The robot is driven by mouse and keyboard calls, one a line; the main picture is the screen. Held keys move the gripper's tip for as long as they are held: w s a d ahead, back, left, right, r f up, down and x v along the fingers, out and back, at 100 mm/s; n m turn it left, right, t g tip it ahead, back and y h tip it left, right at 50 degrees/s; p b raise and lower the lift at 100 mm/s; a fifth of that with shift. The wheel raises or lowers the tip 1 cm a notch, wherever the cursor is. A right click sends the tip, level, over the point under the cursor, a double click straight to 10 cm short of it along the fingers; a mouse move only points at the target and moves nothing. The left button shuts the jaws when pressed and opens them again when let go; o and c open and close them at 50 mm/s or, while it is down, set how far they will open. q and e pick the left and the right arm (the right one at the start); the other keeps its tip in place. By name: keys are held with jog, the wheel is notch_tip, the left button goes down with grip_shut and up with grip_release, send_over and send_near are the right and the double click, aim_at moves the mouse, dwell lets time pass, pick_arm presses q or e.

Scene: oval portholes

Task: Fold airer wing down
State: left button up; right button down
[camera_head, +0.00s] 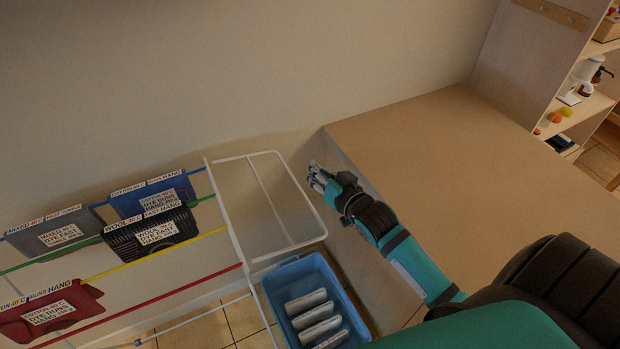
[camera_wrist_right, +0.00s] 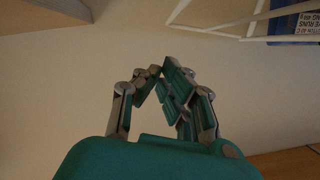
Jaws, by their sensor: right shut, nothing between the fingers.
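The airer's wing (camera_head: 270,200) is a white wire frame at the right end of the airer in the head view. It sticks out toward the wooden counter, above a blue basket. White bars of the airer (camera_wrist_right: 217,32) also cross the upper right of the right wrist view. My right gripper (camera_head: 315,174) is just right of the wing's outer bar, near the counter's left corner. It looks apart from the bar. In the right wrist view its fingers (camera_wrist_right: 160,75) come together with nothing between them. My left gripper is not in view.
Labelled blue (camera_head: 152,197), black (camera_head: 150,235), grey (camera_head: 58,232) and red (camera_head: 50,312) items hang on the airer's coloured lines. The blue basket (camera_head: 270,288) holds several pale items. The wooden counter (camera_head: 440,150) is bare, with shelves (camera_head: 596,104) beyond. A wall stands behind.

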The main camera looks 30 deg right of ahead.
jog(key=f, duration=0.1)
jog(key=a+f, duration=0.1)
jog(key=w+f, duration=0.1)
jog(key=f, duration=0.1)
jog(key=shift+a+p, duration=0.25)
jog(key=shift+p, duration=0.05)
jog(key=shift+f, duration=0.1)
